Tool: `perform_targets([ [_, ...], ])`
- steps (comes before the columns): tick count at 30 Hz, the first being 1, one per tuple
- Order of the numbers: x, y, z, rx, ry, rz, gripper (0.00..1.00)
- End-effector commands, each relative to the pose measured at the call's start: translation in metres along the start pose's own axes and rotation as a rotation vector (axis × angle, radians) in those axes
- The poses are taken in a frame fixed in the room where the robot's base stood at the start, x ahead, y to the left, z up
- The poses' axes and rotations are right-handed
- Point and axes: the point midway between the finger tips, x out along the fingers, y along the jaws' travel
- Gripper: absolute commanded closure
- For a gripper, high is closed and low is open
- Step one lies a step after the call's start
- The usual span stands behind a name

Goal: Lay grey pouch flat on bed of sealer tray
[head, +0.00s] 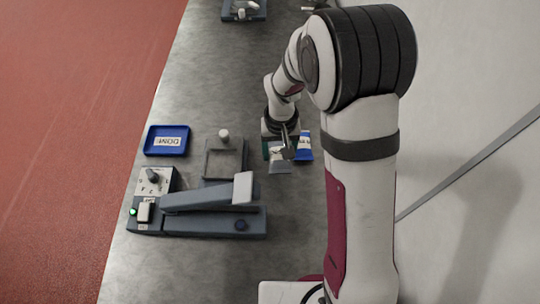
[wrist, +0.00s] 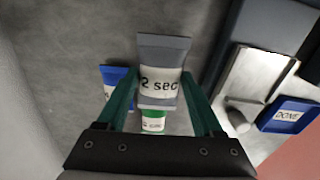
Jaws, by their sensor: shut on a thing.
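The grey pouch (wrist: 163,67) has a white label reading "2 sec" and sits between my gripper's green fingers in the wrist view. My gripper (wrist: 160,88) is shut on it. In the head view the grey pouch (head: 279,167) shows just below my gripper (head: 286,148), partly hidden by it. I cannot tell how far it is off the table. The sealer tray (head: 225,172), a square grey tray with a white knob, stands left of my gripper, apart from it. Its pale bed (wrist: 245,75) shows at the right of the wrist view, with nothing lying on it.
A blue pouch (head: 305,146) and a green pouch (wrist: 153,121) are close beside the grey one. The sealer (head: 205,208), with its raised arm and a dial box (head: 154,181), stands in front of the tray. A blue DONE tray (head: 155,150) is farther left.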

Motion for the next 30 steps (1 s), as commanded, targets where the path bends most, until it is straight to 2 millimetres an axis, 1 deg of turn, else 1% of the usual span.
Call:
perform_targets([
  [1,-0.008,0.012,0.003,0.005,0.003,0.000,0.93],
  [3,-0.018,0.028,0.008,0.005,0.004,0.000,0.93],
  [6,-0.032,0.051,0.016,0.006,0.005,0.000,0.93],
  [9,-0.044,0.070,0.023,0.005,0.003,0.000,0.93],
  [12,-0.052,0.081,0.027,0.003,0.003,0.000,0.93],
  [14,-0.054,0.081,0.026,0.001,0.002,0.000,0.93],
  [17,-0.057,0.062,0.019,0.001,0.002,0.000,0.93],
  [20,-0.058,0.023,0.009,0.008,0.002,-0.001,0.93],
  [21,-0.058,0.004,0.005,0.014,0.001,-0.001,0.93],
  [23,-0.059,-0.027,0.002,0.022,0.002,-0.001,0.93],
  [24,-0.059,-0.047,0.001,0.028,0.001,-0.001,0.93],
  [26,-0.060,-0.077,0.002,0.038,0.002,-0.001,0.93],
  [27,-0.060,-0.095,0.004,0.044,0.001,-0.001,0.93],
  [30,-0.061,-0.128,0.010,0.058,0.002,-0.002,0.93],
])
